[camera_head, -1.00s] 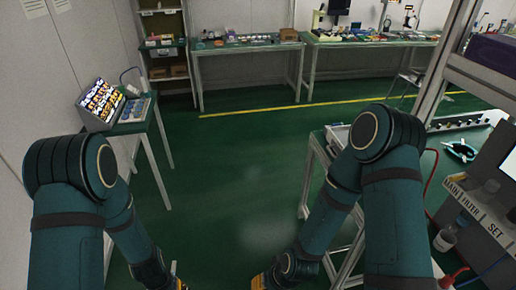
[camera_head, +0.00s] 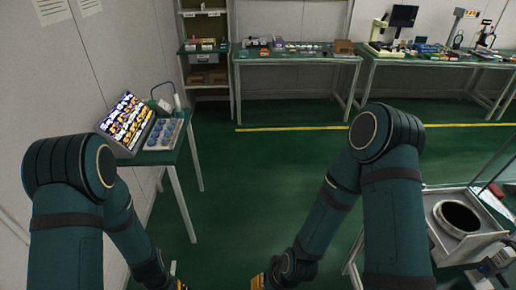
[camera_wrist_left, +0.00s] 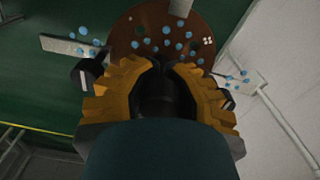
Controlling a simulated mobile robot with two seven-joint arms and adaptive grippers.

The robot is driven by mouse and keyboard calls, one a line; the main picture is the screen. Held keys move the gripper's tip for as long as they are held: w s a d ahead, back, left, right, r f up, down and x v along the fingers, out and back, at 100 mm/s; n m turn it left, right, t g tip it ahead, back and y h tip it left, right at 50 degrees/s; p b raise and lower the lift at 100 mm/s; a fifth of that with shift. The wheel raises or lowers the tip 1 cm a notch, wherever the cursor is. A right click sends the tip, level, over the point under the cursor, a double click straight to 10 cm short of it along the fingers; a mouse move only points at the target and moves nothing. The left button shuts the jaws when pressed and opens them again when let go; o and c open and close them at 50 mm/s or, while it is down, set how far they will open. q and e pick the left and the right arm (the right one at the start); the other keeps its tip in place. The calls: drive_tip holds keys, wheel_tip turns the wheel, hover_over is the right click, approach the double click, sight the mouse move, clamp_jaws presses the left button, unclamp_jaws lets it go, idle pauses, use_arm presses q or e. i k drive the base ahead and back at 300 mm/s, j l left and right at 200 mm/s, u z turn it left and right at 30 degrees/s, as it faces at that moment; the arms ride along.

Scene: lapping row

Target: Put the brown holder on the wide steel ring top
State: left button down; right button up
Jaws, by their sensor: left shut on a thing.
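The brown holder (camera_wrist_left: 148,22) is a round brown plate with holes and blue dots, at the top of the left wrist view. My left gripper (camera_wrist_left: 162,66) has its yellow fingers closed at the holder's near edge and carries it. Light bar-like pieces (camera_wrist_left: 70,46) stick out beside the plate. In the head view only a sliver of my left gripper (camera_head: 180,284) shows at the bottom edge, and the holder is hidden. A wide ring (camera_head: 457,217) with a dark inside sits in a grey tray at the right. My right gripper (camera_head: 260,282) is mostly cut off at the bottom edge.
A small green table (camera_head: 170,157) with a colourful display rack (camera_head: 127,122) stands at the left wall. Loaded benches (camera_head: 300,57) and a shelf unit (camera_head: 205,90) line the back. The grey tray (camera_head: 440,245) stands at the right. Green floor (camera_head: 250,190) between is open.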

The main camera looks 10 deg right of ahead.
sight(458, 218)
drive_tip(key=i+u, duration=0.35)
drive_tip(key=i, duration=0.85)
drive_tip(key=i+z, duration=0.1)
drive_tip(key=z, duration=0.65)
drive_tip(key=i+z, duration=0.15)
drive_tip(key=z, duration=2.95)
